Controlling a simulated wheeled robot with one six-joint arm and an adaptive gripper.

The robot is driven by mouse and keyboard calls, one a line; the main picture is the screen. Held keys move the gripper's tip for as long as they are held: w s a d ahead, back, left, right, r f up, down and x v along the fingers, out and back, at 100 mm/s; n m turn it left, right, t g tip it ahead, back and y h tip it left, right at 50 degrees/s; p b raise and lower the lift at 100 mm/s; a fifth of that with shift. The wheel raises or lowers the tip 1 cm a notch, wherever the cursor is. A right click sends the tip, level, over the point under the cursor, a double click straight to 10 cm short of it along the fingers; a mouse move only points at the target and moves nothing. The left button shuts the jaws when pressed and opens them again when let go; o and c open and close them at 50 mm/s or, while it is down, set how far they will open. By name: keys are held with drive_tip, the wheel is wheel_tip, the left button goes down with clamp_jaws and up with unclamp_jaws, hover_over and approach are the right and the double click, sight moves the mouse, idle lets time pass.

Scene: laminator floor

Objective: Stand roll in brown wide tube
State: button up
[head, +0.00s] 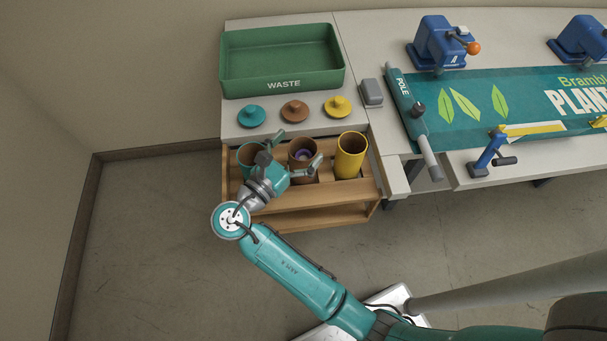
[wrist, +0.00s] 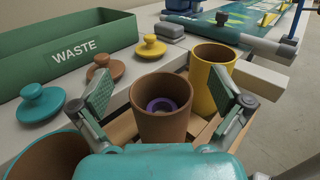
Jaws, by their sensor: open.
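The brown wide tube (head: 302,152) stands upright in the wooden rack between a teal tube and a yellow tube. In the wrist view the brown tube (wrist: 163,112) is in the middle, and a purple ring-shaped roll end (wrist: 162,104) shows inside it, below the rim. The roll's lower part is hidden in the tube. My gripper (head: 291,152) is open over the rack; in the wrist view its two padded fingers (wrist: 164,100) stand apart on either side of the brown tube, and nothing is between the pads above the rim.
The teal tube (head: 250,154) and yellow tube (head: 351,155) stand close by in the wooden rack (head: 325,193). Teal (head: 251,115), brown (head: 295,109) and yellow (head: 337,105) lids lie on the bench before the green WASTE bin (head: 282,60). A banner (head: 490,105) lies at right.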

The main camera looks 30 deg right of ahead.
drive_tip(key=shift+v, duration=2.55)
